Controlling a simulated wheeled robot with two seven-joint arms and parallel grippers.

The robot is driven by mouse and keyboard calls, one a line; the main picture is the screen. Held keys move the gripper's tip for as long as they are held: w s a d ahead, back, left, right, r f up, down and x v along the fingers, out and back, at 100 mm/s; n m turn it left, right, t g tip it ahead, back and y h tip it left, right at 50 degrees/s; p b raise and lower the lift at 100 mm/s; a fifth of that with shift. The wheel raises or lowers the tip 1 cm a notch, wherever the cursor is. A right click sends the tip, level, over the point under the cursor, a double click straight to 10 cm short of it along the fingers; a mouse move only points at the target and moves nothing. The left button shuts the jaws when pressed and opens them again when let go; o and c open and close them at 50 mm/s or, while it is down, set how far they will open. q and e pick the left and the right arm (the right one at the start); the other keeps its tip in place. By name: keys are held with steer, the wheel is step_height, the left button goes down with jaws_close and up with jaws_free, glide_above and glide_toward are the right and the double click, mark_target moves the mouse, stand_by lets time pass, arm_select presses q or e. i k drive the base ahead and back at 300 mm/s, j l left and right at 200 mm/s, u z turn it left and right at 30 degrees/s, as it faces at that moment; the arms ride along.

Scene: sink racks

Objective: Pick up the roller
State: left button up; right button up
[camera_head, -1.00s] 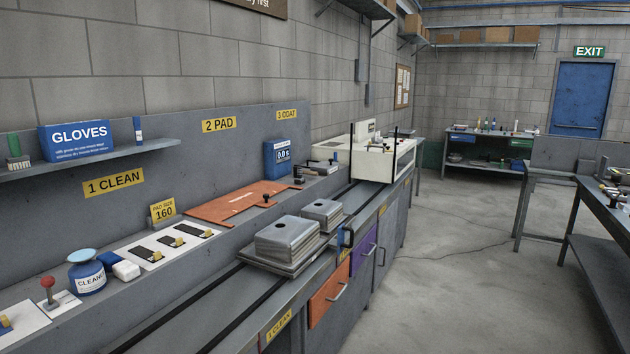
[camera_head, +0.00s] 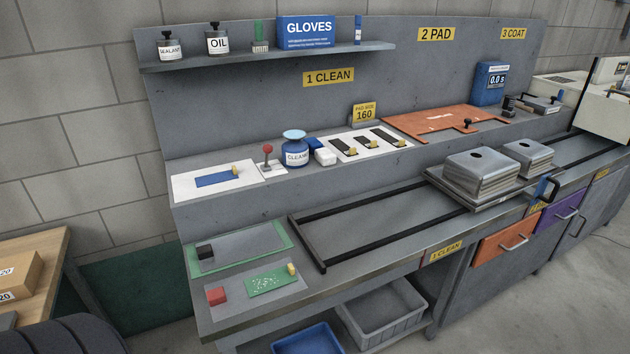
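I cannot pick out a roller for certain. A small dark-handled tool (camera_head: 508,106) lies at the 3 COAT end of the raised ledge, beside a flat grey tray (camera_head: 541,105); it is too small to tell whether it is the roller. Neither of my grippers is in view.
Metal sinks (camera_head: 482,173) sit upside down on the bench rails (camera_head: 362,255). A cleaner bottle (camera_head: 295,152), an orange mat (camera_head: 425,124) and a blue timer box (camera_head: 490,84) stand on the ledge. Below are a grey bin (camera_head: 382,312) and a blue bin (camera_head: 308,339). Floor at right is clear.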

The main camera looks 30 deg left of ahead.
mark_target(509, 113)
steer(key=i+l+u, duration=0.15)
steer(key=u, duration=0.2)
steer(key=i+l+u, duration=0.1)
steer(key=u, duration=0.25)
steer(key=l+u, duration=0.35)
steer(key=i+l+u, duration=0.3)
steer(key=l, duration=1)
steer(key=l+u, duration=0.3)
steer(key=l, duration=1)
